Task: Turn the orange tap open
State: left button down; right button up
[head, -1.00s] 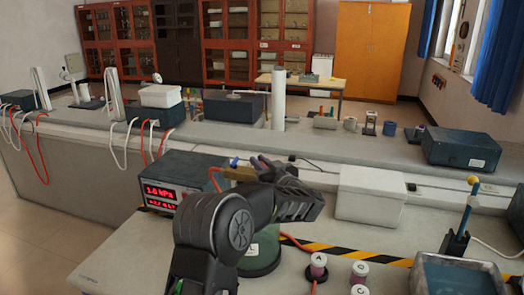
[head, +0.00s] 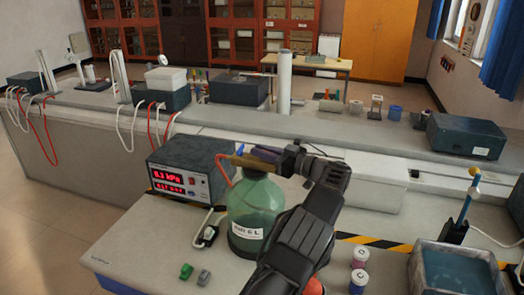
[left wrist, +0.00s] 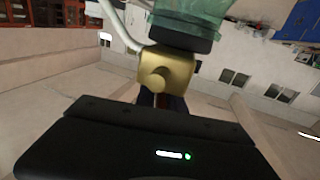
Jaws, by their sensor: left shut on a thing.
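A brass-orange tap (head: 237,160) sits at the neck of a green glass bottle (head: 247,208) with a white label on the near bench. In the left wrist view its brass body (left wrist: 168,72) is just beyond the gripper, with the green bottle (left wrist: 190,22) behind. My left gripper (head: 256,157) reaches in from the right at the bottle top and is shut on the tap, probably its handle. The fingers hide the handle, so its turn angle cannot be told. My right gripper is not in view.
A pressure box (head: 190,166) with red digits stands left of the bottle, a red tube near the tap. Small green (head: 186,271) and grey pieces lie in front. The bench's front left is clear.

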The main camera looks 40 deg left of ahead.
pick_arm(q)
jog(key=c, duration=1.5)
grip_release()
jog(key=shift+a, duration=0.1)
jog(key=shift+c, duration=0.2)
jog(key=shift+w+d+f, duration=0.1)
jog(key=shift+d, duration=0.3)
jog(key=d+b, duration=0.1)
jog(key=d, duration=0.6)
jog(key=shift+w+b, duration=0.25)
jog(key=shift+b, duration=0.1)
